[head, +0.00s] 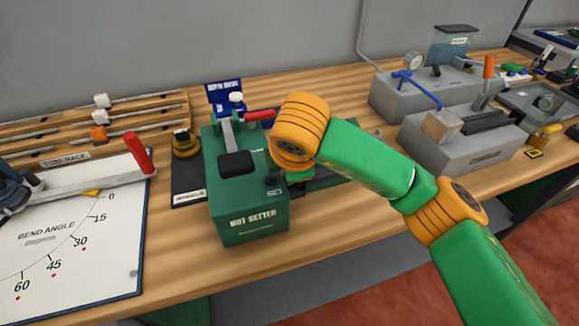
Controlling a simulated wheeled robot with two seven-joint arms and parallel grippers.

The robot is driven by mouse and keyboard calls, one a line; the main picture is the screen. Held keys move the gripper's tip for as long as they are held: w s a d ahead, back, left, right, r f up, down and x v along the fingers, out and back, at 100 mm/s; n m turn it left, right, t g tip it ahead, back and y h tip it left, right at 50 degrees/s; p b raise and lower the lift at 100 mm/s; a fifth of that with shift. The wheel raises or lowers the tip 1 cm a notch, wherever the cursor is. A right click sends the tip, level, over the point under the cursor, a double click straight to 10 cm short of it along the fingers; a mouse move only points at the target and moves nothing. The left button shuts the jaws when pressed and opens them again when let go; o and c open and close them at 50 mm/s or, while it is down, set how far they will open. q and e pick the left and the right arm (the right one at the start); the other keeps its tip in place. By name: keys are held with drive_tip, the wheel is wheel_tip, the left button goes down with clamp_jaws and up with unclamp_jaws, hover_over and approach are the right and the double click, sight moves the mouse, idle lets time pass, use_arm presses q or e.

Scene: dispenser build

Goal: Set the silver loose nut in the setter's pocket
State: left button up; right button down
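The green nut setter (240,222), labelled NUT SETTER, stands near the bench's front edge, left of centre. It has a grey lever with a red grip (259,115) and a dark pad on top. My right arm (370,160) reaches in from the right, its orange joint (298,130) over the setter's right side. My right gripper is hidden behind this arm, so I cannot see its fingers or anything in them. The silver loose nut cannot be made out, and the setter's pocket is not clearly visible. My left gripper is out of view.
A bend-angle board (75,235) with a red-handled lever (139,155) lies at left, below a tube rack (90,120). A blue labelled stand (224,90) is behind the setter. Grey machines (462,148) fill the right. Bare wood (172,235) shows left of the setter.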

drive_tip(key=shift+f+b, duration=0.3)
drive_tip(key=shift+b, duration=0.15)
idle(0.5)
drive_tip(key=shift+c, duration=1.8)
unclamp_jaws()
wheel_tip(320, 180, up, 7)
drive_tip(key=p, duration=0.3)
drive_tip(key=shift+p, duration=0.3)
